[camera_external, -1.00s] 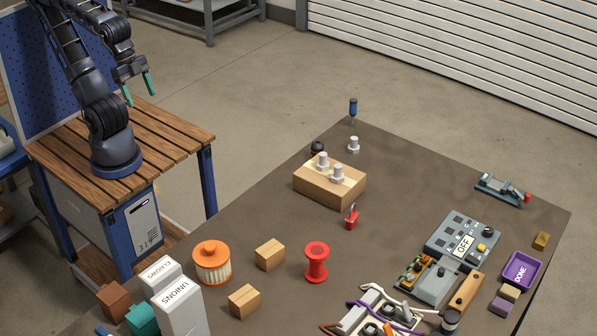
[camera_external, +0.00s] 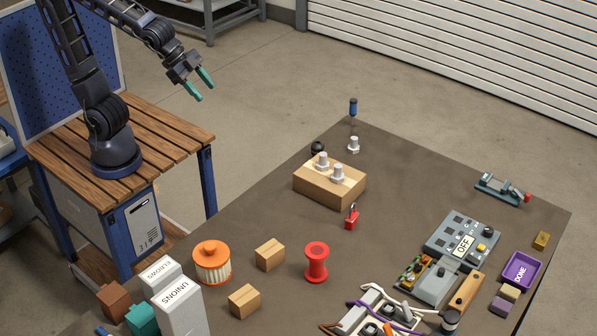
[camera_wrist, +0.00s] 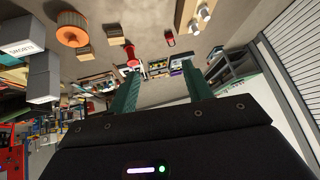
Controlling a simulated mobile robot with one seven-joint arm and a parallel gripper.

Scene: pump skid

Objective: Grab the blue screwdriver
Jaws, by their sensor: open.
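The blue screwdriver (camera_external: 353,106) stands upright at the far corner of the dark table, blue handle on top and its shaft below. I cannot make it out in the wrist view. My gripper (camera_external: 204,88), with two green fingers, is open and empty. It is in the air to the left of the screwdriver, well apart from it and clear of the table. In the wrist view my gripper (camera_wrist: 160,85) shows both fingers spread with nothing between them.
A wooden block (camera_external: 330,186) with bolts in it, a loose bolt (camera_external: 354,145) and a black round item (camera_external: 317,148) stand near the screwdriver. A red padlock (camera_external: 351,217) and red spool (camera_external: 316,262) are nearer. Open floor lies between my base and the table's far corner.

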